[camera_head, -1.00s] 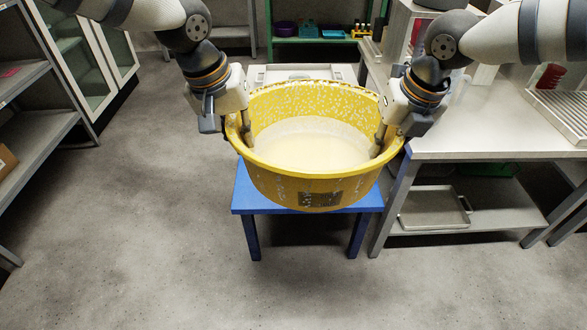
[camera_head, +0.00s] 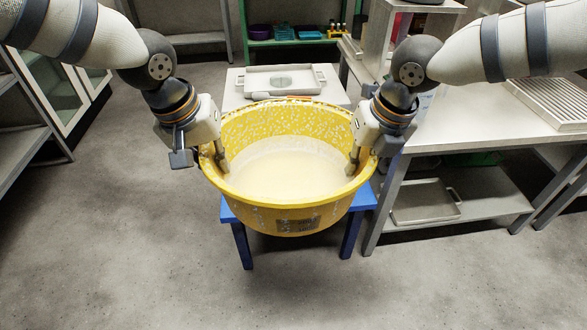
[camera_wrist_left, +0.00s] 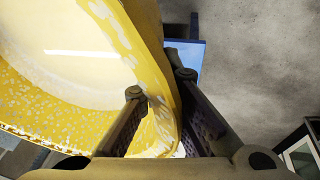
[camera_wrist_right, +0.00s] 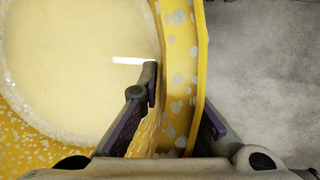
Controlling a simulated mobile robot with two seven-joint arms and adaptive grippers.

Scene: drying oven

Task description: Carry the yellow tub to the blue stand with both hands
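The large yellow tub (camera_head: 293,218), speckled white and holding a pale cream fill, is in the middle of the head view, level. The blue stand (camera_head: 364,198) is below and behind it; the tub hides most of its top and overlaps its front edge. I cannot tell whether they touch. My left gripper (camera_head: 219,160) is shut on the tub's left wall, one finger inside and one outside. My right gripper (camera_head: 353,164) is shut on the right wall the same way. Both wrist views show the tub wall (camera_wrist_left: 165,75) (camera_wrist_right: 180,70) between the fingers.
A pale table (camera_head: 234,98) with a grey tray (camera_head: 257,80) stands behind the tub. A grey workbench (camera_head: 470,125) with a lower shelf is close on the right. Shelving and a glass cabinet (camera_head: 60,95) line the left. The floor in front is clear.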

